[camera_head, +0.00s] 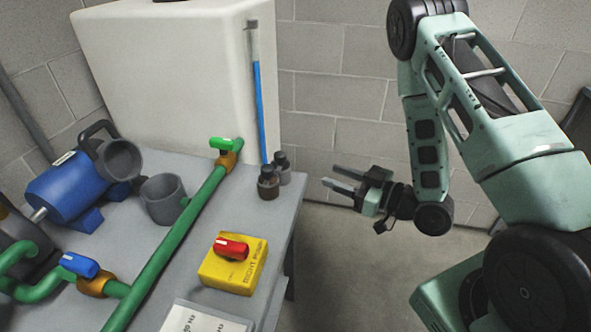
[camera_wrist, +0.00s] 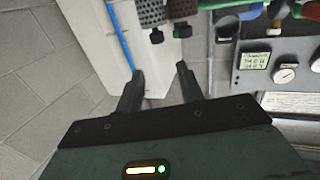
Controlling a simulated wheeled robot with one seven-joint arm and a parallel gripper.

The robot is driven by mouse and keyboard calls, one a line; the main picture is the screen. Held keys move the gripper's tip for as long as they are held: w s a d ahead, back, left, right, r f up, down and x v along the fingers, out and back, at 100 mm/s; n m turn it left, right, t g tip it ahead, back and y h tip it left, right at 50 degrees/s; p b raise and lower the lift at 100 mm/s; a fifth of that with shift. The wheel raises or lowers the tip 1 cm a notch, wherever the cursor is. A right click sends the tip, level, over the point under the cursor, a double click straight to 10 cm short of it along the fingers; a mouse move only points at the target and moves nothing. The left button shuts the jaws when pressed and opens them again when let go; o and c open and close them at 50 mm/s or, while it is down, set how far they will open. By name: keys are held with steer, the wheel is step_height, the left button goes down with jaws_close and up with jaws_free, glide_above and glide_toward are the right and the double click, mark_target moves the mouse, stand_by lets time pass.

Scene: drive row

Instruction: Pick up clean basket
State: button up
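Two small knobbed baskets stand side by side near the right edge of the grey table. The grey one (camera_head: 282,168), which looks like the clean basket, is behind the dark brown one (camera_head: 268,186). In the wrist view the grey perforated basket (camera_wrist: 150,14) and the brown basket (camera_wrist: 183,9) are at the top edge, partly cut off. My gripper (camera_head: 330,176) is right of the table, apart from both baskets. Its fingers (camera_wrist: 160,72) are spread with nothing between them.
A white tank (camera_head: 165,75) with a blue level tube stands behind the baskets. A green pipe (camera_head: 165,250), grey cup (camera_head: 163,200), blue motor (camera_head: 72,188) and yellow switch box (camera_head: 232,268) occupy the table (camera_head: 190,285). Floor right of the table is open.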

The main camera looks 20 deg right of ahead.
steer(key=b, duration=1)
glide_toward(285, 157)
steer(key=w, duration=0.1)
steer(key=shift+t, duration=0.3)
steer(key=b+x, duration=0.1)
steer(key=x, duration=0.3)
steer(key=shift+a+r, duration=0.1)
steer(key=shift+a, duration=0.2)
steer(key=shift+f+x, duration=0.2)
steer(key=shift+x, duration=1.4)
steer(key=shift+f+x, duration=0.15)
steer(key=shift+x, duration=1.45)
jaws_close()
